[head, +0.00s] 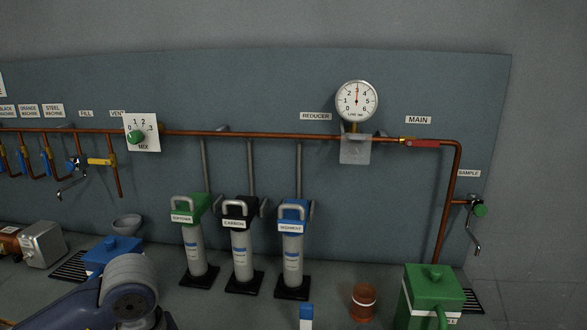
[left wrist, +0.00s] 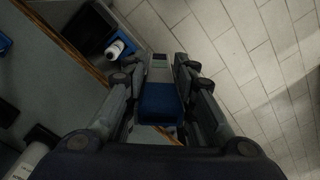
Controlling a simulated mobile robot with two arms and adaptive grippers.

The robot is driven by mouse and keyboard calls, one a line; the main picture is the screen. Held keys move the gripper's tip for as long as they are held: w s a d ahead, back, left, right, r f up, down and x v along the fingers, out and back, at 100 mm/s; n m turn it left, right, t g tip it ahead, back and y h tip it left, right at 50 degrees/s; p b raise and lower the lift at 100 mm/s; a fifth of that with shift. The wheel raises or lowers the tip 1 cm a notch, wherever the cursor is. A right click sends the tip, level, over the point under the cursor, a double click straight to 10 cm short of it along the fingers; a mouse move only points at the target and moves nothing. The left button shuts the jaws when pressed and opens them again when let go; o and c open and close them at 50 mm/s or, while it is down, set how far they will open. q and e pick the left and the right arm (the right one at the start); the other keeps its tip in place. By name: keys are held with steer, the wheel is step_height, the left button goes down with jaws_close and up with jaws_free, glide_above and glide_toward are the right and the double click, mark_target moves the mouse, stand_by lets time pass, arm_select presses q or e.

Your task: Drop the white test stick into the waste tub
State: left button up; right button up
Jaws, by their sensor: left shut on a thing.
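My left gripper (left wrist: 172,75) shows in the left wrist view, shut on a pale stick (left wrist: 159,72) with a dark patch and a wide blue part, taken as the white test stick. It is held over or beside the counter's front edge, with floor tiles beyond. A dark open container (left wrist: 82,32), perhaps the waste tub, lies up and left of the gripper, with a white rolled thing (left wrist: 115,48) at its side. In the head view only my left arm shows, and its gripper is out of frame. My right gripper is in neither view.
On the counter stand a green lidded box (head: 432,283), a brown cup (head: 363,304), a blue-and-white thing (head: 306,312) and several filter canisters (head: 241,255). Copper pipes (head: 270,136) and a gauge (head: 356,101) are on the back panel. Tiled floor (left wrist: 265,70) is clear.

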arm_select(q)
steer(key=s+m, duration=0.1)
steer(key=m, duration=0.1)
steer(key=s+d+m, duration=0.1)
steer(key=m, duration=0.2)
steer(key=s+d+m, duration=0.1)
steer(key=m, duration=0.1)
steer(key=shift+s+f+m, duration=0.2)
steer(key=shift+f+m, duration=0.15)
steer(key=shift+m, duration=0.05)
